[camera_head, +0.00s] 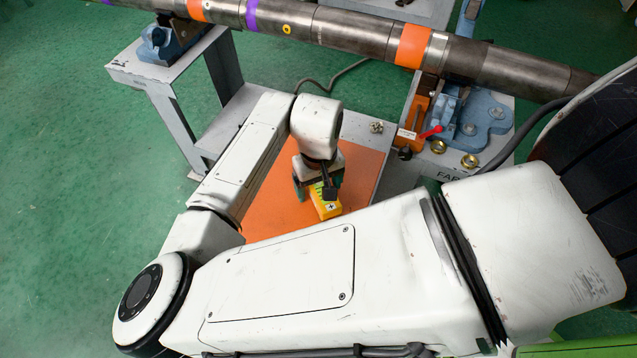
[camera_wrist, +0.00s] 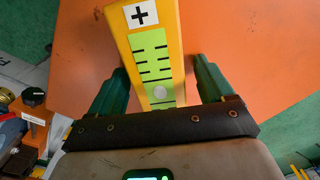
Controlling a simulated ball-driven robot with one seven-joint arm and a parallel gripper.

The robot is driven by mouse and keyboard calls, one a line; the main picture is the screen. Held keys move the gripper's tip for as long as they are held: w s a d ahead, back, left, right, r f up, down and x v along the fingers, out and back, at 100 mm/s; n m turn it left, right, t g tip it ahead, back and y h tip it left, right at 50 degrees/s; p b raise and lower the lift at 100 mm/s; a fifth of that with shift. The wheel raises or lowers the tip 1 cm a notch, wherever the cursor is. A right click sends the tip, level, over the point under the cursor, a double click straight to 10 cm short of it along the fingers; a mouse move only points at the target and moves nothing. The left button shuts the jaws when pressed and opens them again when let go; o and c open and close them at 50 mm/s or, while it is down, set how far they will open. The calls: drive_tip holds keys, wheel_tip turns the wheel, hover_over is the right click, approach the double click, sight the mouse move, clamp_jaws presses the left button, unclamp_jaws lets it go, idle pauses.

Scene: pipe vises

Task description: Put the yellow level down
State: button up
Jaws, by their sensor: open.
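The yellow level (camera_head: 325,207) lies on the orange surface (camera_head: 268,205) under my arm's end. In the wrist view the level (camera_wrist: 152,62) is a yellow bar with a green marked strip and a white plus label. My gripper (camera_wrist: 160,88) has its two green fingers apart, one on each side of the level, with gaps visible between fingers and bar. In the head view my gripper (camera_head: 318,190) is directly over the level, and the wrist hides part of it. The near end of the level is hidden behind the gripper body in the wrist view.
A long steel pipe (camera_head: 345,32) with orange and purple bands rests on blue vises (camera_head: 475,118) behind. An orange level-like tool (camera_head: 413,118), a red-handled part (camera_head: 431,132) and brass rings (camera_head: 469,161) are to the right. The orange surface left of the level is clear.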

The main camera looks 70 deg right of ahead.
wheel_tip(320, 180, up, 12)
drive_tip(key=shift+r+p, duration=0.15)
drive_tip(key=shift+p, duration=0.2)
idle(0.8)
